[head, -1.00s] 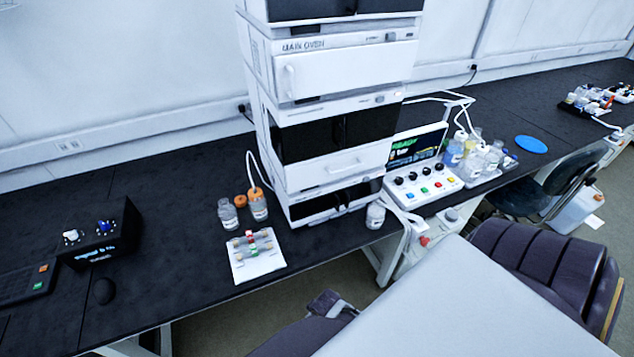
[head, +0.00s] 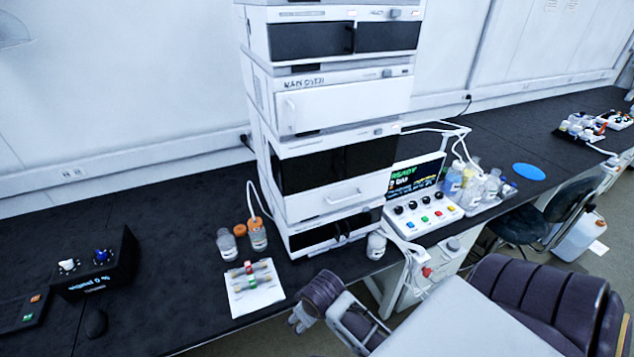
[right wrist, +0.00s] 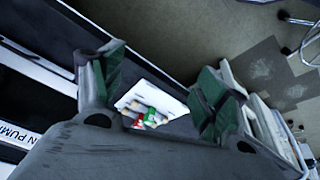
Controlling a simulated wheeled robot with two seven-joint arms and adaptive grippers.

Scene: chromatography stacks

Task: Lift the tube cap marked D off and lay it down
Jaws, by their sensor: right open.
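A white plate (head: 262,300) lies on the black bench in front of the stack. It carries small tubes (head: 250,274) with tan ends and red and green bands. They also show in the right wrist view (right wrist: 147,113), between and beyond the fingers. No letter D is legible, so I cannot tell which cap bears it. My right gripper (right wrist: 160,88) is open and empty, its green-padded fingers wide apart. In the head view my right gripper (head: 300,319) is small, at the bench's front edge, right of and nearer than the plate. My left gripper is not in view.
The tall instrument stack (head: 330,180) rises behind right. A small bottle (head: 376,245) stands at its right.

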